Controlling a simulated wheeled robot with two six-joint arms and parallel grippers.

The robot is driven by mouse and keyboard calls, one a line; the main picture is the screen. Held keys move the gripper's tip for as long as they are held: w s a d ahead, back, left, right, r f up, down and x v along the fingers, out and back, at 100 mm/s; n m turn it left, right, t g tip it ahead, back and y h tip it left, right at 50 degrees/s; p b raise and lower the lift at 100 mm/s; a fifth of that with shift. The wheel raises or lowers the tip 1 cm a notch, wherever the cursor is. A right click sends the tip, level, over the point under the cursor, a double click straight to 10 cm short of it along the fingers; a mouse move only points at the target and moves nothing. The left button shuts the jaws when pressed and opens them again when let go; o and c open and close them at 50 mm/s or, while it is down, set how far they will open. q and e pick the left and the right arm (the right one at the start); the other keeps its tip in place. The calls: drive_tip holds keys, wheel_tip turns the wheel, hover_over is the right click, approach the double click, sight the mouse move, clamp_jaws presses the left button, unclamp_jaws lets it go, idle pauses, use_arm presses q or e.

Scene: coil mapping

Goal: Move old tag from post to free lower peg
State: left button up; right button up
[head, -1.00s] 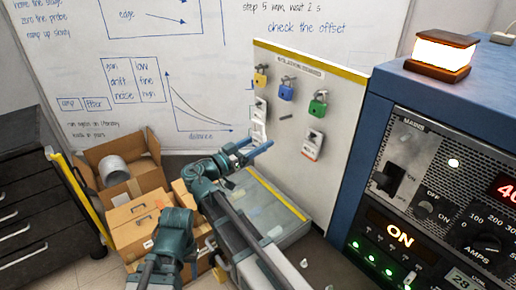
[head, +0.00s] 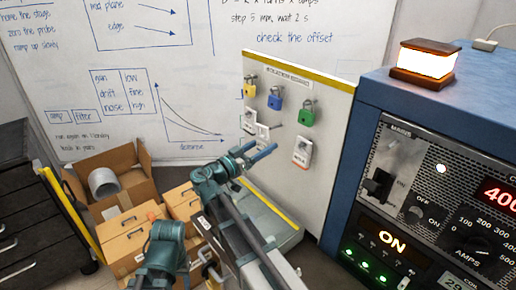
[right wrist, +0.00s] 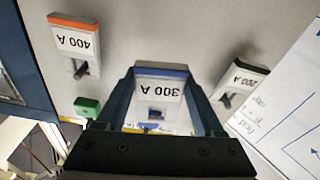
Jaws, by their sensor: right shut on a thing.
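My right gripper (head: 266,149) is shut on a white tag marked 300 A with a blue band. In the right wrist view the tag (right wrist: 160,90) sits between the fingers (right wrist: 160,76), upside down, with a cutout in it. In the head view the tag (head: 263,132) shows just beyond the fingertips, in front of the white board (head: 330,110). A bare peg (head: 276,124) sticks out below the blue padlock. Whether the tag touches the board or the peg is unclear. My left gripper is not in view.
The 200 A tag (right wrist: 240,84) and 400 A tag (right wrist: 76,42) hang on pegs either side. Yellow (head: 250,88), blue (head: 275,100) and green (head: 306,116) padlocks hang above. A blue equipment cabinet (head: 365,100) stands right; cardboard boxes (head: 125,235) lie lower left.

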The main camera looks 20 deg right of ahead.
sight(282, 138)
drive_tip(key=shift+f+x, duration=0.2)
drive_tip(key=shift+x, duration=0.75)
drive_tip(key=shift+f+x, duration=0.15)
drive_tip(key=shift+x, duration=0.8)
drive_tip(key=shift+f+x, duration=0.2)
drive_tip(key=shift+x, duration=0.7)
drive_tip(key=shift+f+b, duration=0.25)
drive_tip(key=shift+b, duration=0.25)
drive_tip(key=o, duration=1.1)
drive_tip(key=shift+c, duration=0.2)
drive_tip(key=shift+d, duration=0.1)
drive_tip(key=shift+s, duration=0.1)
drive_tip(key=shift+r+v, duration=0.15)
drive_tip(key=shift+v, duration=1.35)
drive_tip(key=shift+r+v, duration=0.15)
drive_tip(key=shift+v, duration=1.35)
drive_tip(key=shift+r+v, duration=0.15)
drive_tip(key=shift+v, duration=1.35)
